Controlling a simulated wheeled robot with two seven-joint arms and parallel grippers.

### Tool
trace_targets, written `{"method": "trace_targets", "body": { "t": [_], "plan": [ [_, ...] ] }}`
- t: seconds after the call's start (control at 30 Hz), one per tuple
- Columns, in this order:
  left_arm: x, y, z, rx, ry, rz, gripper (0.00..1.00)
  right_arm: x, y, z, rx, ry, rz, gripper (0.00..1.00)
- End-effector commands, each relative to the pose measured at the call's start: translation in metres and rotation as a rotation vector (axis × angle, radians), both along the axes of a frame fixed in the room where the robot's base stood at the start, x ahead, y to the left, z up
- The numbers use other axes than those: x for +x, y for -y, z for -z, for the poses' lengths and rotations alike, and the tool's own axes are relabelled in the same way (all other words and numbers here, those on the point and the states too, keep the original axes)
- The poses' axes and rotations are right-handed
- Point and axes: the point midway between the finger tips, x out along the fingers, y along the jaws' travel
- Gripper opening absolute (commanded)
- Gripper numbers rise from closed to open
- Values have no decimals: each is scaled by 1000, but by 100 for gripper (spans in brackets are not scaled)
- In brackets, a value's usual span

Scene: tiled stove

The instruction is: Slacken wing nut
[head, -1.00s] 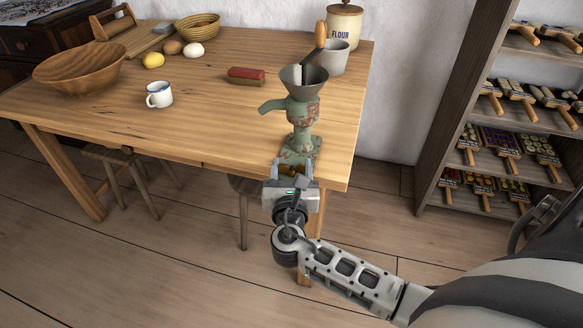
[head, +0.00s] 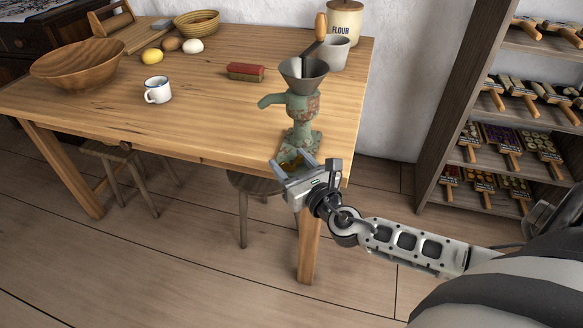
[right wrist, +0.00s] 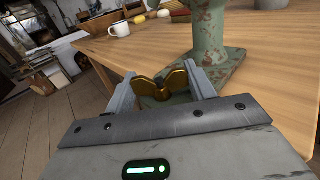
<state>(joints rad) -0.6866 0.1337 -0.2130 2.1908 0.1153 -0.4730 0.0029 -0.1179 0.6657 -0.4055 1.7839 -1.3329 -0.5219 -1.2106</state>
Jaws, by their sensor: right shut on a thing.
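A green, worn grinder (head: 302,105) with a metal funnel and a wooden-handled crank is mounted at the table's front right corner. A brass wing nut (right wrist: 163,83) is at its base, by the table edge; in the head view it is mostly hidden by the gripper. My right gripper (head: 294,166) is at the table edge in front of the grinder base. In the right wrist view its fingers (right wrist: 165,88) stand on both sides of the wing nut and are shut on it. My left gripper is not in view.
The wooden table (head: 190,130) carries a red-topped block (head: 246,72), a white mug (head: 158,90), a wooden bowl (head: 77,64), a flour jar (head: 344,22) and a grey cup (head: 335,54). A stool (head: 255,184) is under the table. A shelf (head: 430,190) stands at right.

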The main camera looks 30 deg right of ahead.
Motion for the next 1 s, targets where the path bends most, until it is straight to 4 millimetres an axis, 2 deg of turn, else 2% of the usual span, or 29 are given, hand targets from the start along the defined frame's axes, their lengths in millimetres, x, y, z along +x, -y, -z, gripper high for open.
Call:
{"method": "trace_targets", "body": {
  "t": [0.3, 0.8, 0.83, 0.87, 0.9, 1.0],
  "plan": [
    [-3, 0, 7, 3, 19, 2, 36, 0, 0, 1, -1, 1, -113, 32],
    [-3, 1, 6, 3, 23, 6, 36, 0, 0, 0, 1, 1, -129, 32],
    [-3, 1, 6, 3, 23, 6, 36, 0, 0, 0, 1, 1, -129, 63],
    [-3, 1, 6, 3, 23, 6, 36, 0, 0, 0, 1, 1, -129, 71],
    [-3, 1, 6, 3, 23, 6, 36, 0, 0, 0, 1, 1, -129, 76],
    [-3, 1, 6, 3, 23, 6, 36, 0, 0, 0, 1, 1, -128, 76]
  ]
}}
